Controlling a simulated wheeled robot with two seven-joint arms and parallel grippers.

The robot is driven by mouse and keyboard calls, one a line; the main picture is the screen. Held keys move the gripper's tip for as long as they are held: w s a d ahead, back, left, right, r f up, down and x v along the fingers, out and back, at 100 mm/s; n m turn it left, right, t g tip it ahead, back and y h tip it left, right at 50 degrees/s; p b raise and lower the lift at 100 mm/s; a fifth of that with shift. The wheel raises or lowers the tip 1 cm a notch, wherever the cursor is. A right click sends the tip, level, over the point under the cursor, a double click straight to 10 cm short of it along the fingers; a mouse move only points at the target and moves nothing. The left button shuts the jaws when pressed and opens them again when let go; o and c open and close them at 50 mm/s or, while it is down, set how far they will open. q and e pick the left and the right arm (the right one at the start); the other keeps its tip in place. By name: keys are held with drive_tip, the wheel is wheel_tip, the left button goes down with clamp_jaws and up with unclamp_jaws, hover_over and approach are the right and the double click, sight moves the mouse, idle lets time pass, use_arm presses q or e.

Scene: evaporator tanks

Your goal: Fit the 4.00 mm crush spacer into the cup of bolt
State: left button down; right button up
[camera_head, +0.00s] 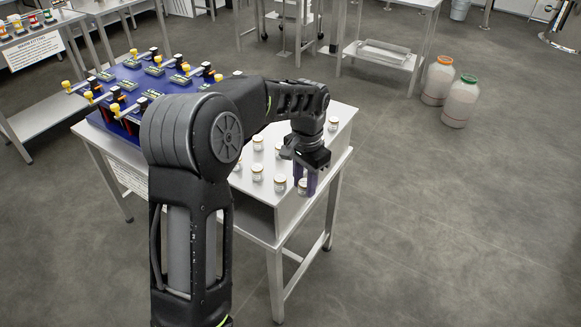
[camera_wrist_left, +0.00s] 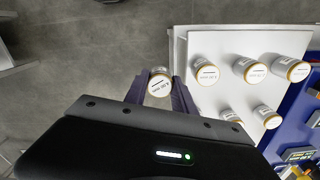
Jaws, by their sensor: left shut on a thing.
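My left gripper (camera_head: 304,184) is at the front right of the white table, with its fingers pointing down. It is shut on a small white jar with a gold rim (camera_head: 303,188). In the left wrist view the jar (camera_wrist_left: 159,86) sits between the two fingers, its printed top facing the camera; I cannot read the print surely. No loose crush spacer can be made out. A blue board (camera_head: 140,80) at the table's far left carries several yellow-ended bolt fittings (camera_head: 89,96); their cups are too small to tell. My right gripper is not in view.
Several similar jars (camera_head: 256,172) stand on the white raised top (camera_head: 295,212), left of and behind the gripper. In the left wrist view they (camera_wrist_left: 208,74) are right of the held jar.

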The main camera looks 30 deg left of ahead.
use_arm(q)
drive_tip(key=s+d+f+n, duration=0.3)
drive_tip(key=d+f, duration=0.9)
drive_tip(key=f, duration=0.4)
drive_tip(key=shift+s+d, duration=0.4)
drive_tip(key=shift+s, duration=0.3)
drive_tip(key=shift+f, duration=0.1)
